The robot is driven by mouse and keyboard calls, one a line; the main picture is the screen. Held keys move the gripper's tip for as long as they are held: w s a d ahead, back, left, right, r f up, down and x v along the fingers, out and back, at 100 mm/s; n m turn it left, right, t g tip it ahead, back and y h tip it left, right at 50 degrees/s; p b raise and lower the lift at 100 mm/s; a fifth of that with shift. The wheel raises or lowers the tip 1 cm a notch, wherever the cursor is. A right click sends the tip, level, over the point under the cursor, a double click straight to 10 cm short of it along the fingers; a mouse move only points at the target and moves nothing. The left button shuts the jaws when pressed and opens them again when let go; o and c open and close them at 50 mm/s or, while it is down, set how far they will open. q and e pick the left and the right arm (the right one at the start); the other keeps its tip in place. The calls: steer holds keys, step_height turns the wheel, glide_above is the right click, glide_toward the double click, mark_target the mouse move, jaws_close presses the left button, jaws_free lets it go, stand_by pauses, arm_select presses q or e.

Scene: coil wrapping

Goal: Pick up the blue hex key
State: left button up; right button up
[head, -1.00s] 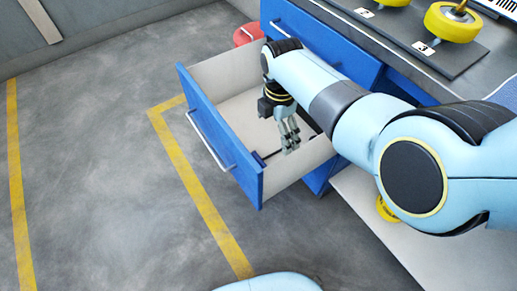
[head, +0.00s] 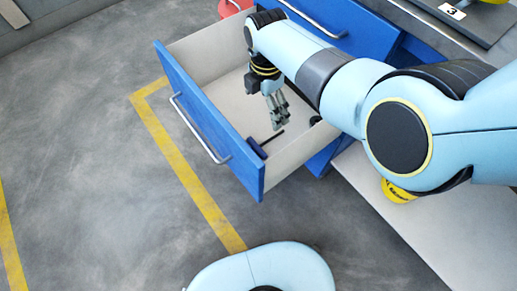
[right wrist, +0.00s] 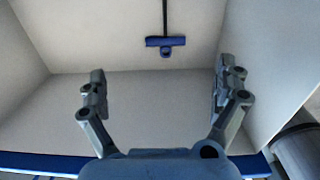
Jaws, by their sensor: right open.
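The blue hex key (head: 256,149) lies on the floor of the open drawer (head: 208,124), near its front right corner. It has a blue T-shaped handle and a thin black shaft. In the right wrist view the hex key (right wrist: 165,41) lies beyond the fingertips, its shaft running up out of frame. My right gripper (head: 277,119) points down inside the drawer, behind the key's handle and close to the shaft's end. In the right wrist view its fingers (right wrist: 160,77) are wide apart with nothing between them. My left gripper is not in view.
The drawer's blue front, handle (head: 200,128) and pale side walls surround the gripper. A small dark object (head: 315,120) shows at the drawer's right side. A closed drawer with a handle (head: 314,18), a worktop and a yellow object (head: 397,191) on a pale surface lie right. Floor at left is clear.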

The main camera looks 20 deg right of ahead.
steer(key=b, duration=0.5)
glide_toward(265, 143)
step_height(265, 143, down, 4)
steer(key=b, duration=0.5)
steer(key=shift+w+a+r, duration=0.1)
steer(key=shift+a, duration=0.05)
steer(key=shift+f+b, duration=0.9)
steer(key=shift+b, duration=0.1)
step_height(265, 143, down, 2)
steer(key=shift+f+b, duration=0.15)
steer(key=shift+b, duration=1.1)
steer(key=shift+f+b, duration=0.35)
steer(key=shift+b, duration=0.1)
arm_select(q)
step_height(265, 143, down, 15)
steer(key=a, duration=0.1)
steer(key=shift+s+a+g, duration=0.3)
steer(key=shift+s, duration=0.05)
arm_select(e)
steer(key=shift+r, duration=0.1)
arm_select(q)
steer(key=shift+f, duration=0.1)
arm_select(e)
jaws_close()
